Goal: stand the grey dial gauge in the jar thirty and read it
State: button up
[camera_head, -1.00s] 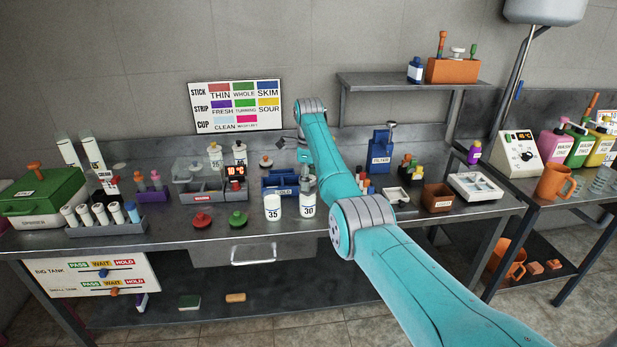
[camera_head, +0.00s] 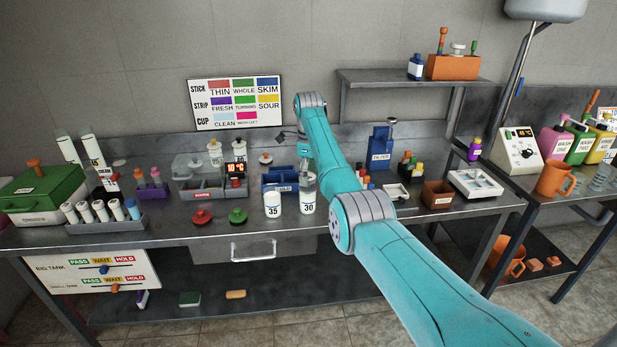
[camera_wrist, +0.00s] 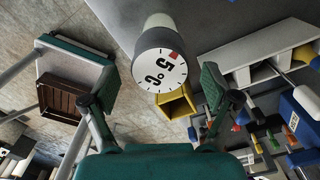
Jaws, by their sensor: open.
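The white jar thirty (camera_head: 307,203) stands upright near the front of the bench, right of the white jar 35 (camera_head: 273,204). A grey upright piece (camera_head: 308,181), apparently the dial gauge, shows directly above jar thirty, partly hidden by my arm. In the wrist view the gauge's round white face (camera_wrist: 159,68) is close, with "5", "°C", tick marks and a red patch; I cannot make out a needle reading. My gripper (camera_wrist: 158,100) is open, its fingers on either side of the face with gaps and not touching it.
A blue caddy (camera_head: 281,182) and a grey divided tray (camera_head: 200,192) stand behind the jars. Red (camera_head: 202,217) and green (camera_head: 238,216) lids lie to the left. A brown box (camera_head: 437,195) and white tray (camera_head: 475,184) are at right. The bench's front strip is mostly clear.

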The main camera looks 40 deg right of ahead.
notch_tip(320, 180, up, 11)
dwell(0.4)
